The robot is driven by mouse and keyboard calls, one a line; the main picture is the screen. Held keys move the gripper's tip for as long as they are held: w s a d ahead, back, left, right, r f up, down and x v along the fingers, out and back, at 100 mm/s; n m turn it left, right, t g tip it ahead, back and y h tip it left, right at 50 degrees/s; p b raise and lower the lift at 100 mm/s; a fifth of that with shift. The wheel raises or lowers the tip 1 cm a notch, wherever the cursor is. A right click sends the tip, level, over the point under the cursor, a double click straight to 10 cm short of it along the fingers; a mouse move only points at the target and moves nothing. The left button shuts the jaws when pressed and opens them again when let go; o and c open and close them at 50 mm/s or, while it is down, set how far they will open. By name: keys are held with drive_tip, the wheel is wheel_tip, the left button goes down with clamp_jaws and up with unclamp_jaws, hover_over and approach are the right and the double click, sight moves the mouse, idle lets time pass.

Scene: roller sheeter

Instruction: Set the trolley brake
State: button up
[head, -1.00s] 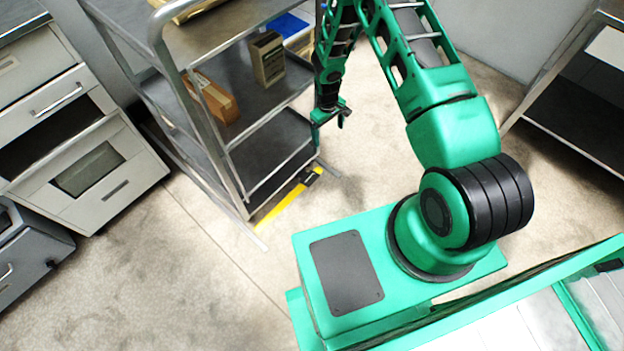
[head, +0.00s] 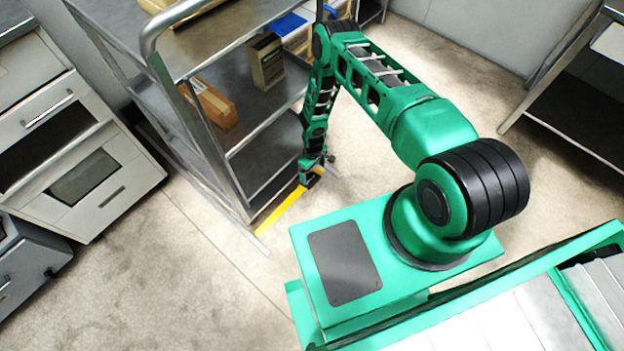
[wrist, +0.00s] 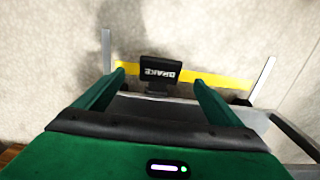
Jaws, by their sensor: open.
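The trolley (head: 262,118) is a grey metal shelf cart at the upper left of the head view. A yellow bar (head: 283,208) runs low along its near end, and it also shows in the wrist view (wrist: 215,79). A black brake pedal (wrist: 160,70) with the word BRAKE, upside down in the wrist view, stands at the middle of that bar. My gripper (head: 316,172) is low at the right end of the bar in the head view. In the wrist view my gripper (wrist: 158,80) is open, its green fingers on either side of the pedal. I cannot tell whether they touch it.
A cardboard box (head: 212,104) and a tan carton (head: 266,62) sit on the trolley's shelf. Grey drawer cabinets (head: 75,130) stand at the left, a metal table (head: 570,125) at the right. The floor (head: 150,270) in front is clear.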

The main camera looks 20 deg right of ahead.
sight(312, 181)
wheel_tip(312, 181, down, 8)
drive_tip(key=shift+a+r, duration=0.1)
drive_tip(key=shift+r, duration=0.05)
idle(0.3)
